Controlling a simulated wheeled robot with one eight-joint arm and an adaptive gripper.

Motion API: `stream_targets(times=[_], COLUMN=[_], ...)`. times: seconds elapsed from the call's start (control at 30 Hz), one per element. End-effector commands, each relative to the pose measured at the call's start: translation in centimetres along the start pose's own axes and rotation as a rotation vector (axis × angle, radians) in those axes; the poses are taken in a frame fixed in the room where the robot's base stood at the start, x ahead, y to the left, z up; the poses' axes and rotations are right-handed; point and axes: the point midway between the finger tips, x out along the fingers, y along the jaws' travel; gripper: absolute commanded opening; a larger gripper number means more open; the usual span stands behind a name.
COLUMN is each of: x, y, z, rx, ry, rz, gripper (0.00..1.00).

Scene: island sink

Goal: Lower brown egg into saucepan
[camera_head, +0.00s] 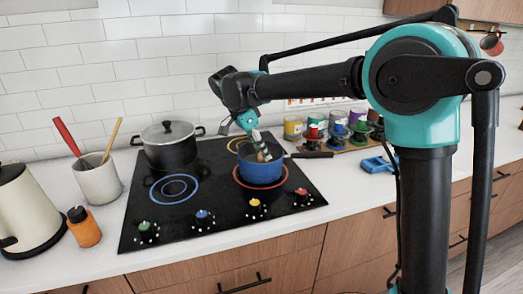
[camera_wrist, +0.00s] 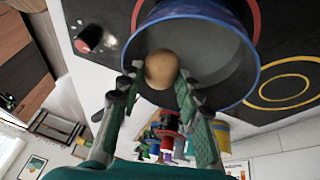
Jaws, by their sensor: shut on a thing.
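The brown egg (camera_wrist: 161,69) shows between my gripper's two fingers in the wrist view. My gripper (camera_wrist: 155,82) is shut on the egg. The blue saucepan (camera_head: 261,171) stands on the red-ringed burner at the right of the cooktop, its dark handle pointing right. In the wrist view the saucepan (camera_wrist: 244,87) opens around and beyond the egg, and the egg overlaps its inside. In the head view my gripper (camera_head: 264,154) reaches down into the saucepan's mouth, and the egg is mostly hidden there. I cannot tell how far the egg is above the pan's bottom.
A black lidded pot (camera_head: 170,147) stands at the cooktop's back left. A white utensil crock (camera_head: 98,178), an orange bottle (camera_head: 83,228) and a kettle (camera_head: 25,208) stand left. Several colored cups and cans (camera_head: 337,131) stand behind right, near a blue object (camera_head: 377,164). The front-left burner is empty.

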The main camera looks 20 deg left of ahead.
Motion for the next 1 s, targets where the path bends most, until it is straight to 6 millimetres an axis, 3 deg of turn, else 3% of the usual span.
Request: stream_targets(times=[0.07, 0.1, 0.3, 0.67, 0.77, 1.0], x=[0.0, 0.0, 0.0, -0.4, -1.6, -6.3], y=[0.0, 0.0, 0.0, 0.0, 0.0, 0.0], z=[0.0, 0.0, 0.0, 0.0, 0.0, 0.0], rx=[0.000, 0.000, 0.000, 0.000, -0.001, -0.002], ry=[0.000, 0.000, 0.000, 0.000, 0.000, 0.000], rz=[0.000, 0.000, 0.000, 0.000, 0.000, 0.000], gripper=[0.25, 0.37, 0.59, 0.59, 0.59, 0.59])
